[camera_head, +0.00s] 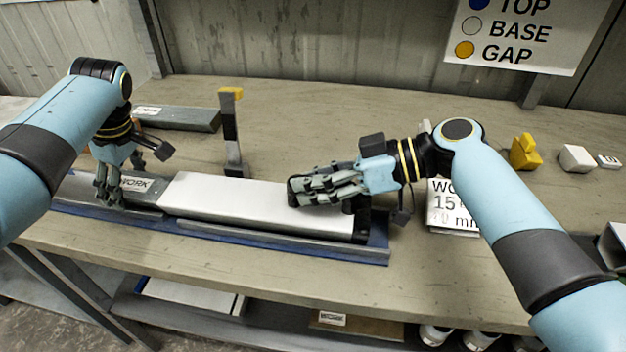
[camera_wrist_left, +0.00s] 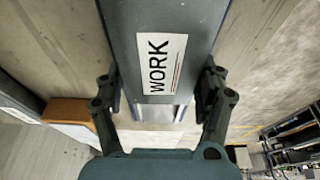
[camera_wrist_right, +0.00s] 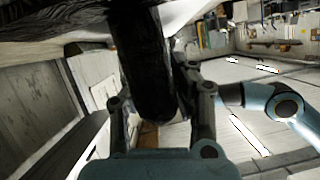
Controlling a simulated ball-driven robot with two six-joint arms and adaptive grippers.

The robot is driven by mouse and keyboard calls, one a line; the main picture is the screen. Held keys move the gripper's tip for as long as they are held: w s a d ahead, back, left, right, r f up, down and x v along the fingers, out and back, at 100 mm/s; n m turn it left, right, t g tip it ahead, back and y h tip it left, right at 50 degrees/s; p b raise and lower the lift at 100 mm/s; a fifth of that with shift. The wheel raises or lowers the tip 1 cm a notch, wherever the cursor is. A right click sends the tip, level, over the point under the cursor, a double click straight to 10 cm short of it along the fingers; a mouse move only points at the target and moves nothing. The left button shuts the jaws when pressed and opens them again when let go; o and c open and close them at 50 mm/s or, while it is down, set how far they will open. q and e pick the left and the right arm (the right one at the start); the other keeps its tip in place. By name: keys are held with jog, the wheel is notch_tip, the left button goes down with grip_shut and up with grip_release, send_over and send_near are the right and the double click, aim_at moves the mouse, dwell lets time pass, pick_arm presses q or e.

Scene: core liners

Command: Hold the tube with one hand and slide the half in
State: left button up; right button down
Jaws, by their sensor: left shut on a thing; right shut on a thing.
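The pale tube (camera_head: 235,195) lies lengthwise along a blue-edged bed (camera_head: 378,245) at the table's front. A dark grey half with a WORK label (camera_head: 150,184) lies in line with it, meeting its left end. My left gripper (camera_head: 110,196) is shut on this half, its fingers on both sides; the half (camera_wrist_left: 190,20) also shows in the left wrist view. My right gripper (camera_head: 305,190) is over the tube's right part. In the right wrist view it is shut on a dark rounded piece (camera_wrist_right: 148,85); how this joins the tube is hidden.
Another grey labelled piece (camera_head: 185,118) lies behind my left gripper. An upright post with a yellow top (camera_head: 230,130) stands behind the tube. A white card (camera_head: 452,207), a yellow block (camera_head: 525,152) and a white block (camera_head: 575,158) are at right. The back middle is clear.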

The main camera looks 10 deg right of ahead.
aim_at(158, 188)
pick_arm(q)
jog(key=shift+s+d, duration=0.35)
jog(key=shift+d, duration=0.8)
jog(key=shift+s+d, duration=0.4)
jog(key=shift+d, duration=0.7)
jog(key=shift+s+d, duration=0.35)
jog(key=shift+d, duration=0.8)
jog(key=o, duration=1.2)
jog(key=shift+c, duration=0.2)
jog(key=shift+o, duration=0.2)
jog(key=shift+r, duration=4.05)
jog(key=shift+c, duration=0.3)
